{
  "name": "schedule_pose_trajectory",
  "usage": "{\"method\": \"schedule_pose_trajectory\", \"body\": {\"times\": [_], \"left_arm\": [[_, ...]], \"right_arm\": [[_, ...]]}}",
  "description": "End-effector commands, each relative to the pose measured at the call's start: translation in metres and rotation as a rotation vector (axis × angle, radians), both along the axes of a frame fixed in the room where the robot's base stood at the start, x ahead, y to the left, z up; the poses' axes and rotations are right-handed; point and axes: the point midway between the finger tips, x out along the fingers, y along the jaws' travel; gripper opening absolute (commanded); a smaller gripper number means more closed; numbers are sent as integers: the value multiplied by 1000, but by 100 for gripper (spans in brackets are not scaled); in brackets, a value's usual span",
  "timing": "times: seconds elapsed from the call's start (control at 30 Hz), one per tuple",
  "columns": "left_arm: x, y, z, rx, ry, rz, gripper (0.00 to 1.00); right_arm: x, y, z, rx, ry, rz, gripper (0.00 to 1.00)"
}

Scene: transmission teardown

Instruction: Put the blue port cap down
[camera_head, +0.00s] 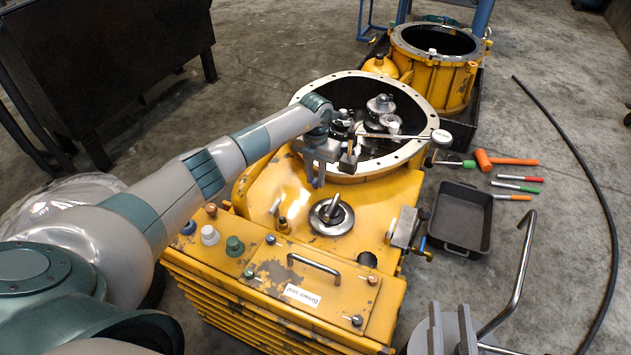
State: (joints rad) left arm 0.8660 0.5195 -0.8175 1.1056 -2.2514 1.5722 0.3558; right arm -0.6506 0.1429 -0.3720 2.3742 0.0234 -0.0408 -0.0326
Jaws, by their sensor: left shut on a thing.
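My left arm reaches in from the left over the yellow transmission housing (285,190). My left gripper (316,178) points down at the near left edge of the housing's round opening. It is shut on a small bluish thing, taken as the blue port cap, which is mostly hidden by the fingers. A dark blue round fitting (188,228) sits at the housing's left edge, near a white cap (210,235) and a green cap (235,246). My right gripper (450,328) is at the bottom, its two grey fingers apart and empty.
A black tray (462,217) lies on the floor right of the housing, beside an orange mallet (505,161) and several hand tools. Metal parts (380,105) fill the round opening. A second yellow housing (437,88) stands behind. A black cable (590,170) curves across the floor.

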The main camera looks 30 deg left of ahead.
Motion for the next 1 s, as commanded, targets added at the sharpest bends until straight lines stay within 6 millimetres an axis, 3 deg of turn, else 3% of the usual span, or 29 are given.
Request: {"method": "schedule_pose_trajectory", "body": {"times": [0.17, 0.73, 0.77, 0.8, 1.0], "left_arm": [[0, 0, -18, 0, 1, 0, 0], [0, 1, -21, 1, -1, 0, 0], [0, 1, -21, 1, -1, 0, 28], [0, 1, -21, 1, -1, 0, 37], [0, 0, -21, 1, -1, 0, 39]], "right_arm": [[-3, 1, 12, 23, -68, -1, 31], [-6, 2, 20, 36, -105, -3, 31], [-6, 2, 21, 38, -109, -4, 31], [-6, 2, 21, 38, -109, -4, 31], [-6, 2, 21, 38, -107, -3, 31]]}}
